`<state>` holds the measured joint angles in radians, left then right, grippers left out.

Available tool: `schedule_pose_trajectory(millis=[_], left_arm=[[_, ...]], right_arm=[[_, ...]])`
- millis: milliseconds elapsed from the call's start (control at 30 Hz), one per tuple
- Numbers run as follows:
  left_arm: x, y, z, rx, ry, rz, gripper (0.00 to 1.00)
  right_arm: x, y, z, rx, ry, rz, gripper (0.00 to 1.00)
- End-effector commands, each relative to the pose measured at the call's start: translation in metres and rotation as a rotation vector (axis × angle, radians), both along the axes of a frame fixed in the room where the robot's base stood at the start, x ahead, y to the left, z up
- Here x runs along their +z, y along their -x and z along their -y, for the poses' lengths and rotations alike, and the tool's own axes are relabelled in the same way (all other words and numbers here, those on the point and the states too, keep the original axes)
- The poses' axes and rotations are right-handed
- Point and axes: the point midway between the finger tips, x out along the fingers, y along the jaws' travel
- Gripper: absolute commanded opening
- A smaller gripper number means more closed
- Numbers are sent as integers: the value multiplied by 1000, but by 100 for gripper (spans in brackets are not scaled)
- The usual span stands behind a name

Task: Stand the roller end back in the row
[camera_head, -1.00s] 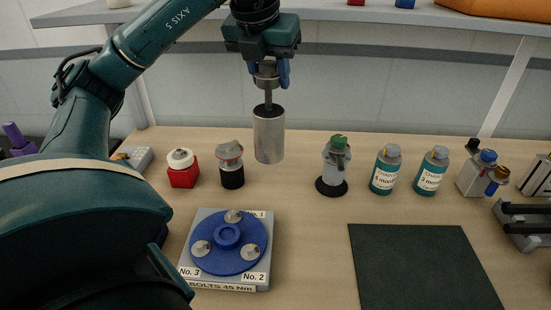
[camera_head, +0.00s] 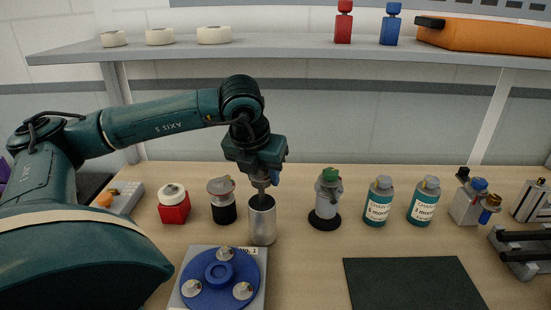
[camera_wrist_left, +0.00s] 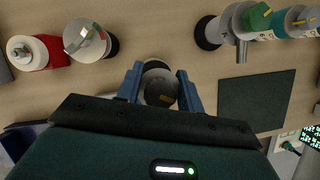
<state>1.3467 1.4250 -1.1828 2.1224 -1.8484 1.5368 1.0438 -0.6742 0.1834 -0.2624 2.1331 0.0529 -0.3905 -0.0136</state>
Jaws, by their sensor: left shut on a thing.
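The roller end (camera_head: 262,222) is a silver cylinder with a dark top and a thin stem. My left gripper (camera_head: 263,186) is shut on its stem from above and holds it upright. Its lower end is at or near the table, just behind the bolt plate; I cannot tell whether it touches. In the left wrist view the roller end (camera_wrist_left: 160,86) shows between the blue fingers (camera_wrist_left: 160,82). The row has a gap between the steel-topped black piece (camera_head: 222,201) and the green-topped piece (camera_head: 326,200). My right gripper is not in view.
A red-based jar (camera_head: 174,204) stands left in the row; two teal bottles (camera_head: 377,203) stand right. A plate with a blue disc (camera_head: 219,275) lies in front. A dark mat (camera_head: 414,284) lies front right. A shelf (camera_head: 300,47) spans the back.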

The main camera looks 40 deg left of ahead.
Motion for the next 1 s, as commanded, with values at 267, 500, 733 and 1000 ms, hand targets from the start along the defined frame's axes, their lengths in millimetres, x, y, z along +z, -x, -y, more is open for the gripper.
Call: schedule_pose_trajectory(millis=[267, 500, 733, 1000], left_arm=[[5, -24, -9, 2, 0, 10, 0], [5, -40, -15, 1, 0, 10, 0], [6, -57, -21, 1, 1, 10, 0], [3, -73, -28, 0, -1, 8, 0]], right_arm=[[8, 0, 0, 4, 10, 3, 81], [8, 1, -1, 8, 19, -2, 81], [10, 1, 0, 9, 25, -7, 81], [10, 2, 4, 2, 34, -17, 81]])
